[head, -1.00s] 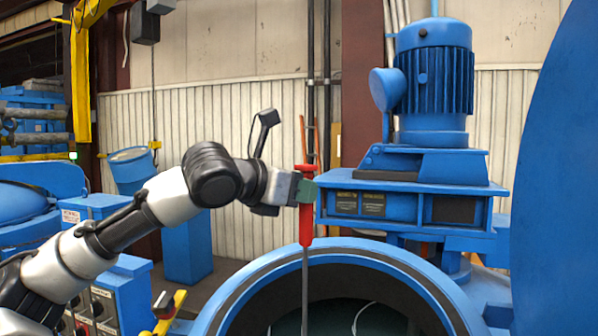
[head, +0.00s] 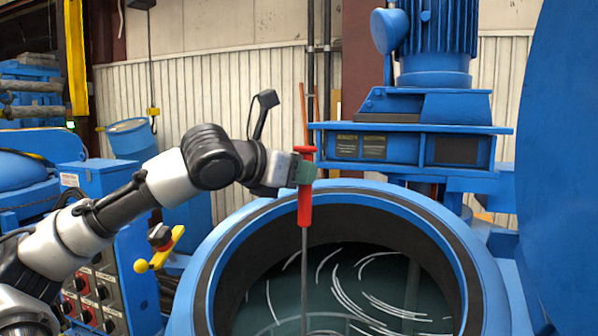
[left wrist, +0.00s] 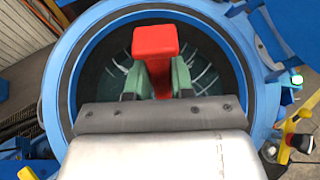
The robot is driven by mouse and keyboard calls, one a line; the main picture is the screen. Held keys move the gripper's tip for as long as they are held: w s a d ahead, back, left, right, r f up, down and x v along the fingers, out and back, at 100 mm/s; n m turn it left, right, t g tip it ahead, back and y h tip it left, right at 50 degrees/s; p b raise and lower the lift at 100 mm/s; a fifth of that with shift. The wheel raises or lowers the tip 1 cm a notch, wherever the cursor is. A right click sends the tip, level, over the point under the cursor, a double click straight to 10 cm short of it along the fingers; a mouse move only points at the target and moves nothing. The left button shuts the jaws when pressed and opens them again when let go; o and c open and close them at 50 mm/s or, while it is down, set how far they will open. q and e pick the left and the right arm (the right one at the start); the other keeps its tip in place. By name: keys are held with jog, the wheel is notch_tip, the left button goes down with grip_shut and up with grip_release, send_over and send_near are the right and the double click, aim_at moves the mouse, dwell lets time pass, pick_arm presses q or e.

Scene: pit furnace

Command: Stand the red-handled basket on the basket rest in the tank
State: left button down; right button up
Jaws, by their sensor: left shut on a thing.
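My left gripper (head: 304,173) is shut on the red handle (head: 304,208) of the basket. A thin grey rod (head: 304,275) runs down from the handle into the round blue tank (head: 212,245). At the bottom edge of the head view a pale ring shows around the rod inside the tank; I cannot tell if it is the basket or the basket rest. In the left wrist view the red handle top (left wrist: 156,42) sits between the green fingertips, over the tank opening. My right gripper is not in view.
A blue motor unit (head: 430,100) stands behind the tank. A large blue round lid (head: 560,180) rises at the right. Dark liquid with white streaks (head: 375,290) shows inside the tank.

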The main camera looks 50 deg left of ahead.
aim_at(303, 294)
pick_arm(q)
notch_tip(303, 294, down, 22)
jog(key=b, duration=2)
jog(key=shift+f, duration=0.25)
jog(key=shift+f+b, duration=0.3)
jog(key=shift+f, duration=0.1)
jog(key=c, duration=0.9)
grip_release()
jog(key=shift+s+d, duration=0.1)
jog(key=shift+s, duration=0.05)
jog(key=shift+o, duration=1.2)
jog(key=shift+f, duration=0.25)
jog(key=o, duration=0.4)
jog(key=shift+r, duration=0.1)
